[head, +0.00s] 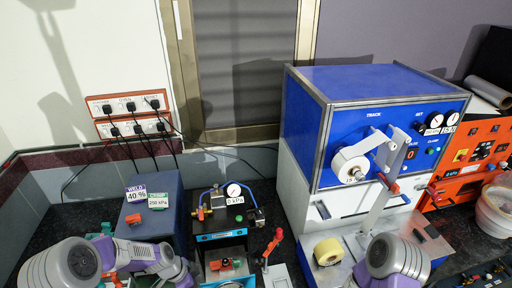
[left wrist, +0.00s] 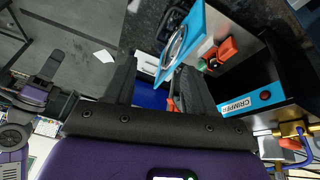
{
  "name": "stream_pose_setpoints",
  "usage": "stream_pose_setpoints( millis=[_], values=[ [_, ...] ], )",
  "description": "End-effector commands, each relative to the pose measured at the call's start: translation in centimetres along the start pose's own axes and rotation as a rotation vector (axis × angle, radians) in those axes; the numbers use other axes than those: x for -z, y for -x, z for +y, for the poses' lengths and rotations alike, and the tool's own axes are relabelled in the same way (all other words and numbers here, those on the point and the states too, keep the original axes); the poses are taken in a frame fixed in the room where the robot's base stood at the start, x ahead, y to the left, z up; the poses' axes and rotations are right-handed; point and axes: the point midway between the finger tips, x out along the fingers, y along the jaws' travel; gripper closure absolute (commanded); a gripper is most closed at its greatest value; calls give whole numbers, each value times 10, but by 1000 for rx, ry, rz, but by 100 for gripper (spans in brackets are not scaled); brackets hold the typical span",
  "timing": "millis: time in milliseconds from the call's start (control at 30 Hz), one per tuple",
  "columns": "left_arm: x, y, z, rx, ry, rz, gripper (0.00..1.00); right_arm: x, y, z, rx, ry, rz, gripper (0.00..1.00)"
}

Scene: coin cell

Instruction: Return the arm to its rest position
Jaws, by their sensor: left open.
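My left arm (head: 110,262) comes in at the bottom left of the head view, with grey and purple links. Its gripper fingers do not show clearly there. In the left wrist view my left gripper (left wrist: 160,85) has its two dark fingers apart, with no object seen held between them. The crimper (left wrist: 252,102), a black machine with a blue label, is to the right of the fingers in that view. Its blue-edged plate (left wrist: 195,25) is just beyond the fingertips. My right arm (head: 395,258) is at the bottom right of the head view; its gripper is not seen.
A blue and white machine (head: 340,110) stands at the back right, with an orange unit (head: 470,155) beside it. A blue-grey box (head: 165,195) with signs stands left of the crimper (head: 222,238). A red-handled lever (head: 275,240) is near the crimper. Grey floor (left wrist: 85,25) shows in the left wrist view.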

Motion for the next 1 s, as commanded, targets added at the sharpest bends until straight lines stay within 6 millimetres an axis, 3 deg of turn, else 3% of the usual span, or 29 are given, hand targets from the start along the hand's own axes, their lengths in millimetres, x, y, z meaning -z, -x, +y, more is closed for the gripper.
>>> stream_pose_setpoints(
  millis=[267, 500, 700, 1000],
  values=[
    [-7, -56, 50, -15, 384, -17, 45, 0, 0, 0, 0, 1, -1, 57],
    [-22, -106, 124, -11, 908, -43, 45, 0, 0, 0, 0, 0, -1, 57],
    [-37, -124, 185, 6, 1326, -64, 45, 0, 0, 0, 0, 0, 0, 57],
    [-70, -206, 172, 16, 1349, -52, 45, 3, -84, 31, 0, 0, -1, 57]
  ],
)
